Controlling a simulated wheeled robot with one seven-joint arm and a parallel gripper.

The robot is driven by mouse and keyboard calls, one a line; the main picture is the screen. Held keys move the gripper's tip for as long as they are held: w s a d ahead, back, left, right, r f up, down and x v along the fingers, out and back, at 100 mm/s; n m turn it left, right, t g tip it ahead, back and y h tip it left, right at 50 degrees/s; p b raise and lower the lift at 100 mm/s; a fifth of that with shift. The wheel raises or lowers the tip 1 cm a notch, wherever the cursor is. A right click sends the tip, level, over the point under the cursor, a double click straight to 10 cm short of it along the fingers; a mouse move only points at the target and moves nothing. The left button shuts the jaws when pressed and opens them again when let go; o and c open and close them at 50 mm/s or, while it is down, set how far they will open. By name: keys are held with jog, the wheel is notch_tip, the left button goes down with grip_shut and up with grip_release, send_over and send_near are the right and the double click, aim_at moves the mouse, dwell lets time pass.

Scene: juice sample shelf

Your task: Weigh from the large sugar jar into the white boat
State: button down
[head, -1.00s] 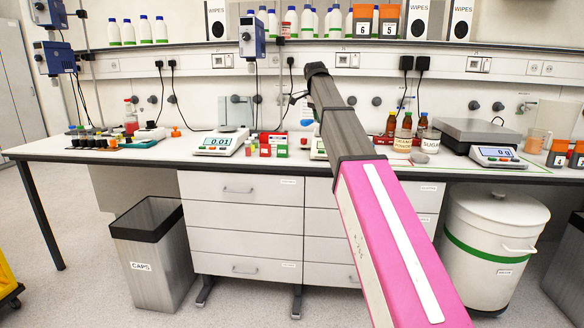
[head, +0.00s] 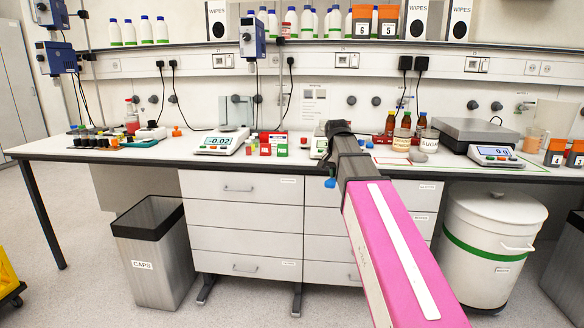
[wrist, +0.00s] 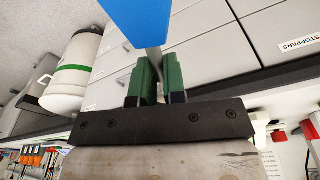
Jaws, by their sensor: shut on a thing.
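The glass jar labelled SUGAR (head: 429,141) stands on the bench right of my arm in the head view. Whether it is open is too small to tell. My gripper (wrist: 153,68) is shut on a blue tool with a grey shaft (wrist: 150,20), its green fingers either side of the shaft. In the head view only the tool's blue part (head: 330,183) shows below my arm, at the bench's front edge; the fingers are hidden. I cannot make out the white boat. A small balance (head: 217,144) at left reads -0.02; another, partly hidden (head: 319,148), stands behind my arm.
A second labelled jar (head: 401,143) stands left of the sugar jar, with a grey round object (head: 419,157) in front. A large balance (head: 497,156) reads 0 g. Small coloured boxes (head: 265,148) crowd the bench middle. Drawers (head: 243,210) and a white bin (head: 490,245) stand below.

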jog(key=s+d+f+n, duration=0.2)
jog(key=s+f+n, duration=0.3)
jog(key=s+f, duration=0.5)
jog(key=shift+d+t+y, duration=0.3)
jog(key=shift+r, duration=0.1)
dwell(0.3)
